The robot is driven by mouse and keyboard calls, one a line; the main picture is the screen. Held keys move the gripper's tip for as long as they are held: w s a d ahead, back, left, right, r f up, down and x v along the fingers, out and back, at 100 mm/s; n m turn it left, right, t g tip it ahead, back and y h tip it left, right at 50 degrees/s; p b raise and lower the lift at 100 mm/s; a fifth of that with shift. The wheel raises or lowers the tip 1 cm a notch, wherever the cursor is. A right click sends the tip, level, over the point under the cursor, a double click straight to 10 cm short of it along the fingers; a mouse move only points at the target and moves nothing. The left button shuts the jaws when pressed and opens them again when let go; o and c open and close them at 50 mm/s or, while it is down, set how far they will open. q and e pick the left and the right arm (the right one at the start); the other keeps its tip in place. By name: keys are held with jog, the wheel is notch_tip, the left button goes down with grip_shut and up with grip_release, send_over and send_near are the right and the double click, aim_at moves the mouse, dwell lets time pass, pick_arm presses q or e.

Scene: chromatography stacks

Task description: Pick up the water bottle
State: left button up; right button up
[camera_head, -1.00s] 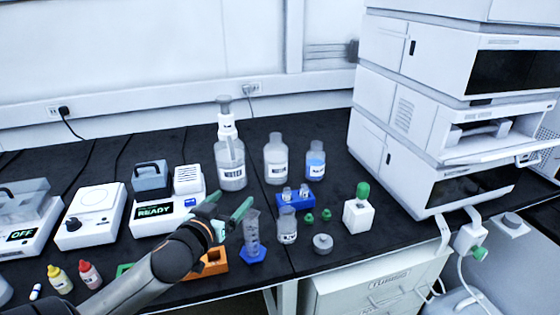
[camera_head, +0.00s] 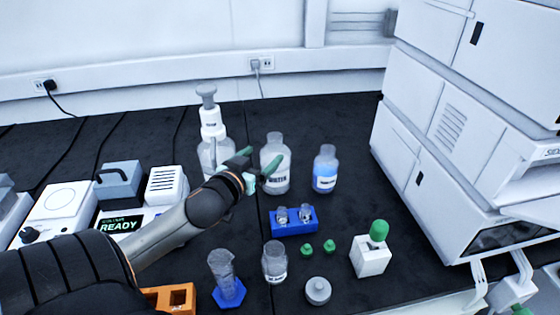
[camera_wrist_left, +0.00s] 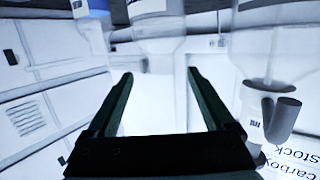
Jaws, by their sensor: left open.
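The water bottle (camera_head: 276,178), clear with a white WATER label, stands upright on the dark bench between a pump-topped bottle (camera_head: 212,152) and a blue-labelled bottle (camera_head: 325,172). My left gripper (camera_head: 261,156) is open, with its green fingers at the bottle's left side and one finger overlapping it in the head view. In the left wrist view, which looks inverted, a clear bottle (camera_wrist_left: 158,45) shows beyond the open fingers (camera_wrist_left: 160,78), roughly in line with the gap. I cannot tell whether a finger touches it. My right gripper is not in view.
A blue vial rack (camera_head: 294,222), a small jar (camera_head: 275,262) and a cylinder on a blue base (camera_head: 222,275) stand in front. A white block with a green top (camera_head: 371,255) is to the right, near the instrument stack (camera_head: 440,150). The READY device (camera_head: 125,224) is left.

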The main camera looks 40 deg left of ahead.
aim_at(280, 139)
pick_arm(q)
jog(key=b+x, duration=0.1)
jog(key=x, duration=1)
jog(key=shift+w+a+r, duration=0.1)
jog(key=shift+w+a, duration=0.1)
jog(key=shift+w, duration=0.1)
jog(key=c, duration=1)
grip_shut()
jog(key=shift+s+f, duration=0.1)
jog(key=shift+f, duration=0.15)
jog(key=shift+d+f, duration=0.1)
